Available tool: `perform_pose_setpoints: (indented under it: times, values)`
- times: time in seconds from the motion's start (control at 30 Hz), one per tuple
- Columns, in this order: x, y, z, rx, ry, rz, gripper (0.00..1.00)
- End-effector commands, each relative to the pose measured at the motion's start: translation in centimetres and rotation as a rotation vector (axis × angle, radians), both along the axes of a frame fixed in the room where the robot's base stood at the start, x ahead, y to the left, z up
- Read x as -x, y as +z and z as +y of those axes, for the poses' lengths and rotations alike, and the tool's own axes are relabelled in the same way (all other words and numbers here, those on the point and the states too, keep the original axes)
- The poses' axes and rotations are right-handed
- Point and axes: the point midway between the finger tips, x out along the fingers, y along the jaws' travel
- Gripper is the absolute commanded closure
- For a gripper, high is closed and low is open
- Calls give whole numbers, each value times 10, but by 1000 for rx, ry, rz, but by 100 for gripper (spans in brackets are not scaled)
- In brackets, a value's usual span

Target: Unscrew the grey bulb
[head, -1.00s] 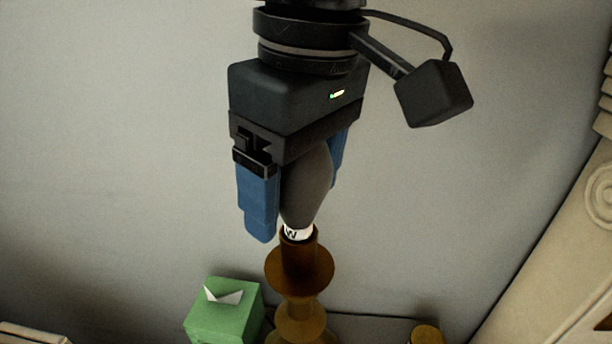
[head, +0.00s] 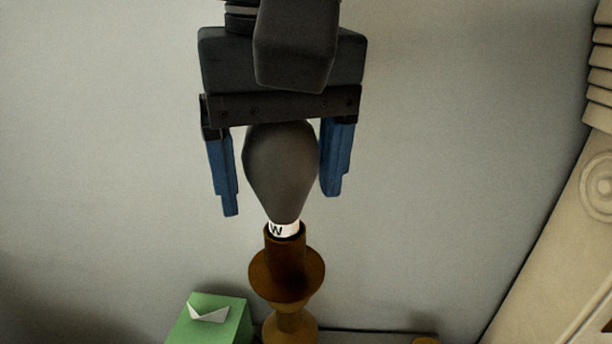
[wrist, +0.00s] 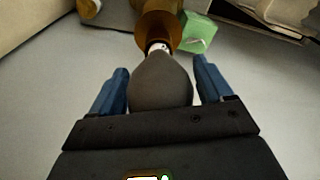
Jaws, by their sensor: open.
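The grey bulb (head: 280,170) stands upright with its narrow white collar, marked with a "W", in the top of a brown turned lamp stand (head: 287,273). My gripper (head: 281,200) is above and around the bulb, pointing down. Its two blue fingers are open, one on each side of the bulb, with a visible gap on the left and a narrower one on the right. The wrist view also shows the bulb (wrist: 161,82) between the open fingers, apart from both. The bulb's top is close under the gripper's palm.
A green tissue box (head: 218,322) with a white tissue stands to the left of the lamp stand. A carved cream headboard or furniture piece (head: 565,200) is at the right. A grey wall fills the background, with free room around the gripper.

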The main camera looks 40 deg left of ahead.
Motion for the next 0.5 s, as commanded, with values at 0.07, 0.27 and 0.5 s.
perform_pose_setpoints:
  times: [0.07,0.27,0.5]
  values:
    - [0,-2,0,0,-68,-2,21]
    - [0,-2,0,0,-247,-1,21]
    - [-1,-2,0,0,-415,-3,21]
